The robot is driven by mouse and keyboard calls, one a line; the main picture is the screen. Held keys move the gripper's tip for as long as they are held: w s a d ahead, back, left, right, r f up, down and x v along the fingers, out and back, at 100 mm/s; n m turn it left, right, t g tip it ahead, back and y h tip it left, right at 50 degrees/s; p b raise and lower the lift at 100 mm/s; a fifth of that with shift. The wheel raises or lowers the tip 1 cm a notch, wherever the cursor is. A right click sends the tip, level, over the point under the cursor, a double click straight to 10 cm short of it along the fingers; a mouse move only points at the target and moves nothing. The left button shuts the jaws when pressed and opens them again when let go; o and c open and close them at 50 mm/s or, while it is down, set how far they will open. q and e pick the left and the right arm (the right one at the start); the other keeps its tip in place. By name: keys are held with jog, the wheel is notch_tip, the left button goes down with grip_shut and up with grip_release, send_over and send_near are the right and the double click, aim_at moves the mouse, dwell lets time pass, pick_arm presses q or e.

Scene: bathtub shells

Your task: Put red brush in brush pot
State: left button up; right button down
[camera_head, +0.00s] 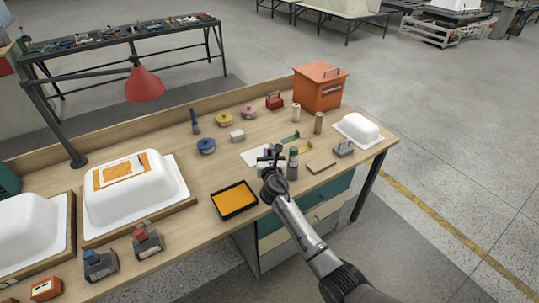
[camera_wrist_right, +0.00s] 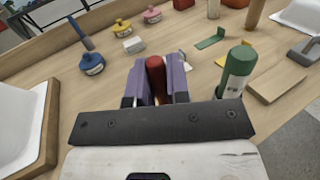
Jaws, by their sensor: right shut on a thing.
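My right gripper (camera_head: 271,157) is over the workbench. In the right wrist view its purple fingers (camera_wrist_right: 157,85) are shut on the red brush (camera_wrist_right: 156,75), of which a rounded red part shows between them. The rest of the brush is hidden. No vessel is clearly marked as the brush pot. My left gripper is not in view.
A green-topped bottle (camera_head: 293,157) stands close right of my gripper. An orange tray (camera_head: 235,199) lies to the left. Yellow (camera_head: 224,119) and pink (camera_head: 250,111) pots and an orange box (camera_head: 319,88) stand behind.

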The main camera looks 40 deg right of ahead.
jog(key=shift+f, duration=0.25)
jog(key=c, duration=1)
grip_release()
jog(key=shift+s+a+r+p, duration=0.15)
jog(key=shift+s+a+p, duration=0.05)
jog(key=shift+s+p, duration=0.1)
jog(key=p+v, duration=0.5)
jog(key=v, duration=0.4)
jog(key=shift+s+a, duration=0.1)
